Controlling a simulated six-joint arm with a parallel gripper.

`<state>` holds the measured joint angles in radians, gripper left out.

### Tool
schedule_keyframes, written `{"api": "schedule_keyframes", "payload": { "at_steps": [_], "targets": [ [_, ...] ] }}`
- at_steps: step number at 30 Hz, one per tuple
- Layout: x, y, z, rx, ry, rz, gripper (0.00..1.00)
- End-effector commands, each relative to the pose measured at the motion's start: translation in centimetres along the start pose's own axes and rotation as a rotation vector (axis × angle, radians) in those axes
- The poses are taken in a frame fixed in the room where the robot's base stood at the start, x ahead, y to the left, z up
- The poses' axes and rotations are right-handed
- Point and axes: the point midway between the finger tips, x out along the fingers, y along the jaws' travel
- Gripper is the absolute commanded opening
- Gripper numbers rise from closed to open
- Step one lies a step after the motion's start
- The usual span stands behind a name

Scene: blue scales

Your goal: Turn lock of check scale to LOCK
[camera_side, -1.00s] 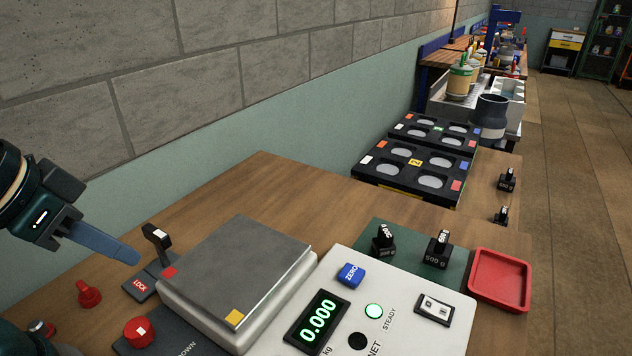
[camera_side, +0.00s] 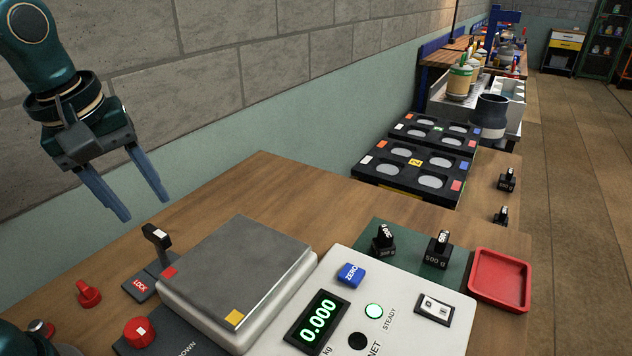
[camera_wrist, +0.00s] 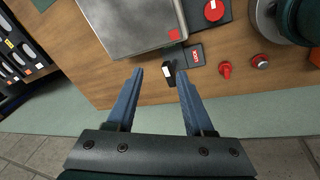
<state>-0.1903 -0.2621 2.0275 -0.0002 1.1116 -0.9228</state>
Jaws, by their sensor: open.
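The check scale has a grey metal pan (camera_side: 240,268) on a pale body, with a display (camera_side: 317,320) reading 0.000. Beside the pan's left corner stands the lock, a black lever (camera_side: 156,238) with a white mark on its tip, next to a red LOCK label (camera_side: 140,286). The lever stands raised from its dark plate. My gripper (camera_side: 142,206) is open and empty, above and left of the lever, pointing down. In the wrist view the lever (camera_wrist: 168,74) shows between and beyond the fingertips, with the LOCK label (camera_wrist: 195,57) to its right.
A red knob (camera_side: 139,332) and a small red switch (camera_side: 88,294) are near the lock plate. Black weights (camera_side: 438,250) stand on a green mat behind the display panel. A red tray (camera_side: 499,280) lies at right. The wood behind the pan is clear.

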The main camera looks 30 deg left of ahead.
Motion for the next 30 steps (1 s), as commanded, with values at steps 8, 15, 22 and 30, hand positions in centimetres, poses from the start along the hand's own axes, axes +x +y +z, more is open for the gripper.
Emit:
{"api": "schedule_keyframes", "payload": {
  "at_steps": [8, 15, 22, 30],
  "targets": [
    [4.2, -0.1, -5.3, -0.394, -0.072, -0.179, 0.53],
    [6.5, -1.3, -6.5, -0.455, -0.11, -0.246, 0.53],
    [8.8, -1.9, -6.1, -0.456, -0.112, -0.248, 0.53],
    [11.1, -2.4, -5.7, -0.454, -0.109, -0.244, 0.53]
  ]
}}
